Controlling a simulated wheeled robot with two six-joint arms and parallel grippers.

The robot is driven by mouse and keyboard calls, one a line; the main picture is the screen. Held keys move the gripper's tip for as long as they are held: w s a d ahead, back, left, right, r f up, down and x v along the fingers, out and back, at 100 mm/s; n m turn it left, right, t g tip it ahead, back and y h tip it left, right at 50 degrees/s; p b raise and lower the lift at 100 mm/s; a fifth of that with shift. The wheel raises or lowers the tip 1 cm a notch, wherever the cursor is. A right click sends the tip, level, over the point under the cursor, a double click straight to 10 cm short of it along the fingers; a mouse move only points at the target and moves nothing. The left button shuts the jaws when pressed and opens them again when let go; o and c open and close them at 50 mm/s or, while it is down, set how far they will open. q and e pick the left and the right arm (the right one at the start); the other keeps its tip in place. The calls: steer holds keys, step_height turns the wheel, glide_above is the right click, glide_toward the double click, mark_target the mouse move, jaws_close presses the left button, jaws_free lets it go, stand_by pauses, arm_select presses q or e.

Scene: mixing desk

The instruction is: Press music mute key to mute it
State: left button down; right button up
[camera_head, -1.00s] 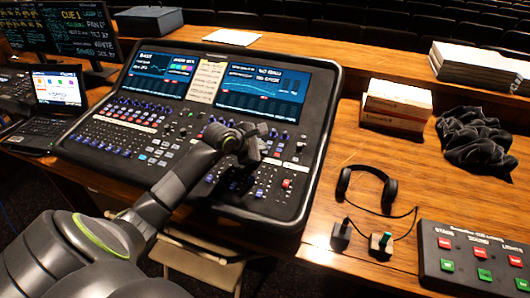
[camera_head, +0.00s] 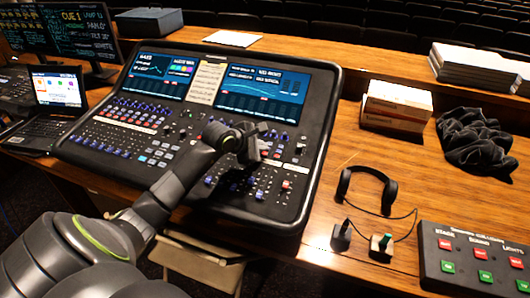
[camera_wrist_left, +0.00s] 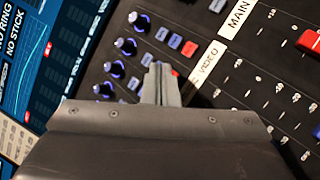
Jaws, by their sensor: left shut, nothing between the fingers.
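The mixing console (camera_head: 318,160) stands on the desk, with two lit screens above rows of knobs, keys and faders. My left gripper (camera_head: 256,168) is over the right part of its control area, fingers shut and empty. In the left wrist view the shut fingertips (camera_wrist_left: 160,72) point at a column of blue-ringed knobs and small keys. A red key (camera_wrist_left: 189,48) and a blue key (camera_wrist_left: 175,41) show just beyond the tips. White strips read "VIDEO" and "MAIN". I cannot make out a music label; keys under the fingers are hidden. Contact cannot be told. My right gripper is not in view.
A laptop (camera_head: 58,90) is left of the console. Headphones (camera_head: 366,180) lie to its right, with a control box (camera_head: 475,262) of red and green buttons at the front right. White boxes (camera_head: 396,104) and a dark cloth (camera_head: 474,140) are farther back.

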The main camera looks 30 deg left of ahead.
arm_select(q)
steer(key=shift+r, duration=0.3)
steer(key=shift+s+d+r+p, duration=0.15)
steer(key=shift+r+p, duration=0.6)
steer(key=shift+r, duration=0.45)
steer(key=shift+s+a+r+p, duration=0.1)
steer(key=shift+r+p, duration=0.65)
steer(key=shift+r, duration=0.45)
steer(key=shift+d+f, duration=0.1)
